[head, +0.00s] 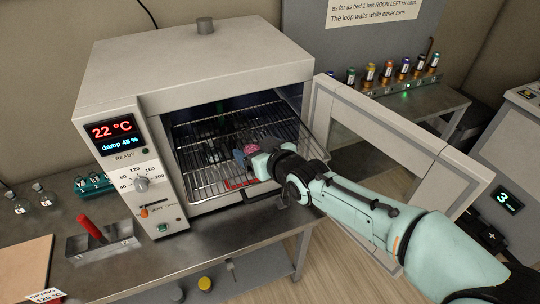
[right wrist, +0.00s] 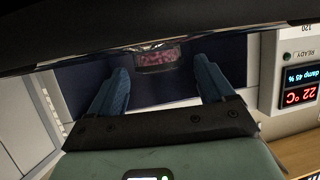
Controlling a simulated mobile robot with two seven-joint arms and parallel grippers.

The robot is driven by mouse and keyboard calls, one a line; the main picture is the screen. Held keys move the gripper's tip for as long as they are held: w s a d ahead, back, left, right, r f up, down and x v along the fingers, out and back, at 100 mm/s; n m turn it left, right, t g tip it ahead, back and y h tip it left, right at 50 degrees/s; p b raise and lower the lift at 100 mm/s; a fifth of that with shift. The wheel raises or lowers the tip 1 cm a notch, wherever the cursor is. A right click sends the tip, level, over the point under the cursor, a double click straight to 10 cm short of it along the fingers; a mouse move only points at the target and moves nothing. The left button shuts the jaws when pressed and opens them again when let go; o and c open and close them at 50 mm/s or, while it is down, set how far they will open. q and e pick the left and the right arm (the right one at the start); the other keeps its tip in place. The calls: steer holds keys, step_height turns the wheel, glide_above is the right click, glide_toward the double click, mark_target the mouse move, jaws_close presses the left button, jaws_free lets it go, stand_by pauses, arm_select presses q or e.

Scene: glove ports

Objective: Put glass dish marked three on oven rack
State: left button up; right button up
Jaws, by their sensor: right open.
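The oven (head: 200,75) stands open, with a wire oven rack (head: 195,178) partly out at its front. A small clear glass dish with pink-red contents (head: 252,149) is at the rack, partly hidden by my right gripper (head: 245,156). In the right wrist view the dish (right wrist: 160,57) shows just beyond and between the spread blue fingertips of my right gripper (right wrist: 162,78). The gripper is open, with a gap on each side of the dish. I cannot read a mark on the dish. My left gripper is not in view.
The oven door (head: 395,150) is swung open to the right, beside my right arm. The control panel (head: 132,165) reads 22 °C and READY. A rack of small bottles (head: 400,82) stands behind the door.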

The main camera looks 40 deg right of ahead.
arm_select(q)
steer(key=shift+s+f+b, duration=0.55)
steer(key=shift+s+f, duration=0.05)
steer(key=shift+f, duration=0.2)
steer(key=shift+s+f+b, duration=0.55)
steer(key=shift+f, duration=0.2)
arm_select(e)
steer(key=shift+v, duration=5.75)
steer(key=shift+f, duration=0.1)
